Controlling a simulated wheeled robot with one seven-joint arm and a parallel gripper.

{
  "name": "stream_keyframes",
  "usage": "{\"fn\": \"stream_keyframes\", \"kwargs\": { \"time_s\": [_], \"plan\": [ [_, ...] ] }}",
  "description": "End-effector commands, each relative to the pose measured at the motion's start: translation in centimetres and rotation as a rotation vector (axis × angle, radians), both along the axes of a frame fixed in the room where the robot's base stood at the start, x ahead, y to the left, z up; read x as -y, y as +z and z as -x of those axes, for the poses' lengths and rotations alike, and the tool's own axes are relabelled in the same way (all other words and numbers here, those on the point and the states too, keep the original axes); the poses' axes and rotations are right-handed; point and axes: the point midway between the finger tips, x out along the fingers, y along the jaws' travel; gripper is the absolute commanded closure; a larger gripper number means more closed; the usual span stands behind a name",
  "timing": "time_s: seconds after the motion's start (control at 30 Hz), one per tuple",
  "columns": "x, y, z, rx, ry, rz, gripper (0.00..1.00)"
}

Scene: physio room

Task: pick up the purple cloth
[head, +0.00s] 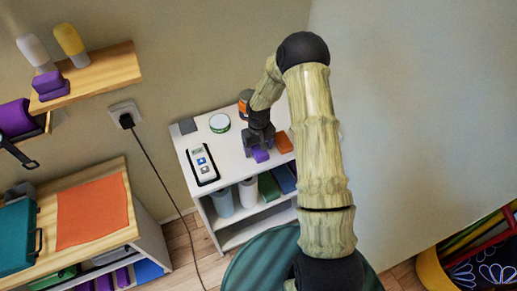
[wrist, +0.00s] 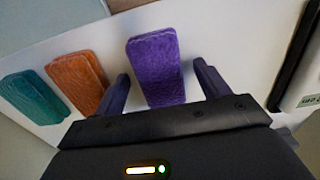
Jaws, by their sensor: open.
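The purple cloth (wrist: 156,68) is a folded, thick rectangle lying on the white shelf top. In the wrist view it sits between the two fingers of my open gripper (wrist: 163,88), with the fingertips on either side of its near part.
An orange cloth (wrist: 81,82) and a teal cloth (wrist: 34,96) lie left of the purple one in the wrist view. A white device (head: 203,163) and a round tin (head: 220,123) stand on the same white unit (head: 183,146). A wall is close behind.

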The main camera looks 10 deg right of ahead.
Motion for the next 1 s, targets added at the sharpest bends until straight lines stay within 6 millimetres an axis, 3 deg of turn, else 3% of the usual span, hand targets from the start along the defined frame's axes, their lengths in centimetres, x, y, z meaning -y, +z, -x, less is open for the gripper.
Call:
{"fn": "stream_keyframes", "kwargs": {
  "time_s": [0.53, 0.8, 1.0],
  "plan": [
    [0.0, -0.16, -0.01, 0.001, 0.0, 0.0, 0.25],
    [0.0, -0.15, 0.0, 0.0, 0.0, 0.0, 0.74],
    [0.0, -0.14, -0.01, 0.001, 0.0, 0.0, 0.74]
  ]
}}
